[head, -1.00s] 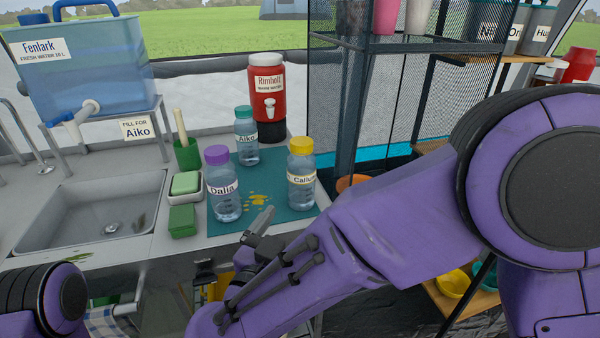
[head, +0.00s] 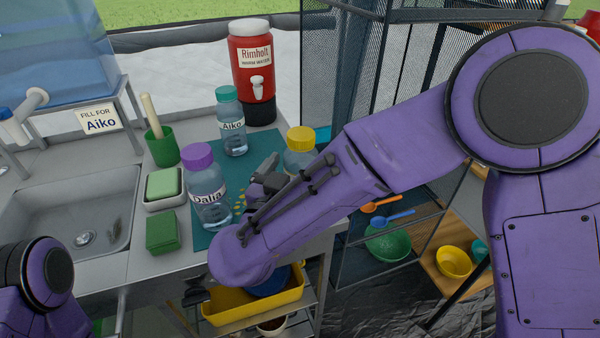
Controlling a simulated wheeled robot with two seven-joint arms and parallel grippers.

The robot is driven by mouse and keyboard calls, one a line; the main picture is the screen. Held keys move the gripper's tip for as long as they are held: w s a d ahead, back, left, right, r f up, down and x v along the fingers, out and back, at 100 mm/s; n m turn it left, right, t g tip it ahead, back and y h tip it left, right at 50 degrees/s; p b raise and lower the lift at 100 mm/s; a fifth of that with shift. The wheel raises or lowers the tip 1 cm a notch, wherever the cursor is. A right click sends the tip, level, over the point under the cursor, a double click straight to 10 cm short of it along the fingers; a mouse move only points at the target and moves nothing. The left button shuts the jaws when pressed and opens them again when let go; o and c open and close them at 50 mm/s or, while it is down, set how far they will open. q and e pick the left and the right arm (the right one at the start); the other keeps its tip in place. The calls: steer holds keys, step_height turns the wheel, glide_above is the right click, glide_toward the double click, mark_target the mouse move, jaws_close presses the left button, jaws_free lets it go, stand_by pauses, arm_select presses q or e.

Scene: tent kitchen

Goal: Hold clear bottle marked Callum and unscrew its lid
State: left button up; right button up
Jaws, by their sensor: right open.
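The clear bottle marked Callum (head: 298,160) stands upright on the teal mat (head: 205,238), its yellow lid (head: 300,138) on. Its label and lower body are hidden behind my right arm. My right gripper (head: 266,170) is open, above the mat between the Dalia bottle and the Callum bottle; I cannot tell if it touches either. My left arm shows only at the lower left corner, and its gripper is out of view.
The purple-lidded Dalia bottle (head: 207,190) stands close left of my right gripper. The teal-lidded Aiko bottle (head: 231,125) is behind. A red dispenser (head: 253,75) stands at the back. A green brush holder (head: 162,148), sponge dish (head: 165,187) and sink (head: 75,215) lie left.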

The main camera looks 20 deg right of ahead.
steer(key=x, duration=0.4)
steer(key=shift+d, duration=0.15)
steer(key=shift+c, duration=1.2)
steer(key=c, duration=0.9)
steer(key=shift+o, duration=0.2)
steer(key=shift+r, duration=0.1)
